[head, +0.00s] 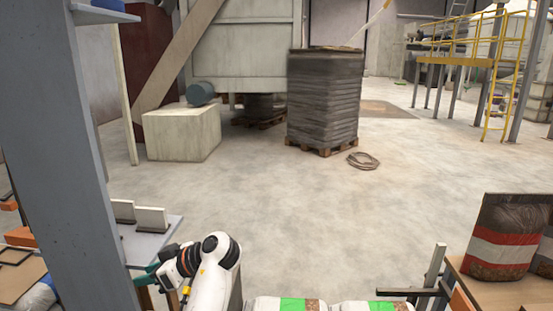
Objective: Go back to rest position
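My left arm reaches in at the lower left, its white links bent to the left. My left gripper (146,275) is at the edge of a grey shelf, beside a thick grey post. It is small and partly hidden, so I cannot tell whether its fingers are open or shut, or whether they hold anything. My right gripper is not in view.
The grey post (70,150) stands close on the left, by the grey shelf (150,245). White-and-green bags (285,304) lie at the bottom edge. A red-and-white pellet bag (503,240) stands on a wooden table (485,292) at right. A wrapped pallet stack (325,100) stands beyond clear floor.

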